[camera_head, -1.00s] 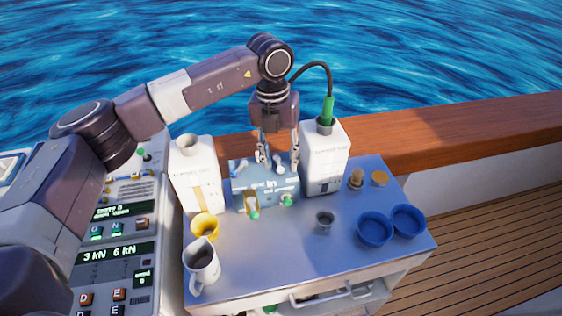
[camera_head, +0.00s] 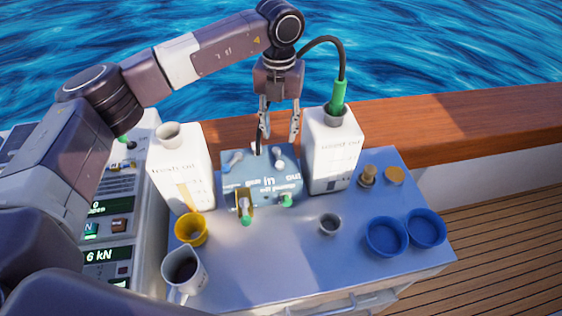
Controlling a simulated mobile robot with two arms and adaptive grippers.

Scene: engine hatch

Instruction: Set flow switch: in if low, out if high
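The blue-grey switch box (camera_head: 264,184) stands at the back of the metal table, between two white oil containers. Its face carries lettering, including "in" and "out". Small levers stand on its top, and two green-tipped levers show at its front. I cannot tell which way the flow switch is set. My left gripper (camera_head: 278,136) points down above the back of the box, its two fingers apart. Nothing shows between them except part of a dark, thin piece by the left finger. Whether it touches a lever is unclear. My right gripper is not in view.
A fresh oil container (camera_head: 182,172) stands left and a used oil container (camera_head: 332,152) with a green-ended hose stands right. A wooden rail runs behind.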

